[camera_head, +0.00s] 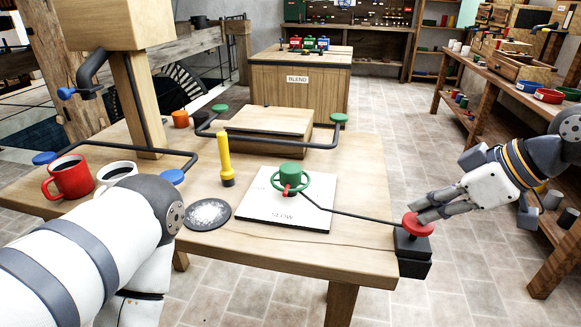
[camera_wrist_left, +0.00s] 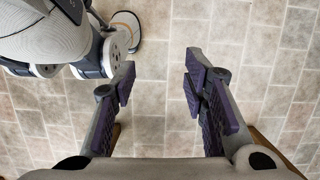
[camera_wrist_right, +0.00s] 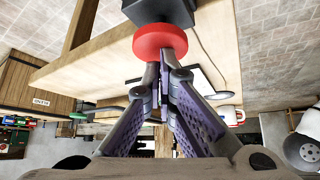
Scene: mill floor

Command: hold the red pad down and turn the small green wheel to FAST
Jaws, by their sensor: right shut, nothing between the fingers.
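The red pad (camera_head: 417,226) sits on a black block at the table's right corner. My right gripper (camera_head: 424,212) is shut and empty, its fingertips at the pad's top; the pad also shows at the fingertips in the right wrist view (camera_wrist_right: 160,40). I cannot tell whether the pad is pressed in. The small green wheel (camera_head: 290,179) stands on a white plate (camera_head: 312,211). A red pointer (camera_head: 286,190) on its near side points roughly towards the word SLOW. I cannot read FAST. My left gripper (camera_wrist_left: 160,90) is open and empty above the floor.
A yellow torch-like object (camera_head: 225,160) stands left of the plate, near a dark dish (camera_head: 207,215) of white grains. A red mug (camera_head: 70,177) and a white cup (camera_head: 117,172) stand farther left.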

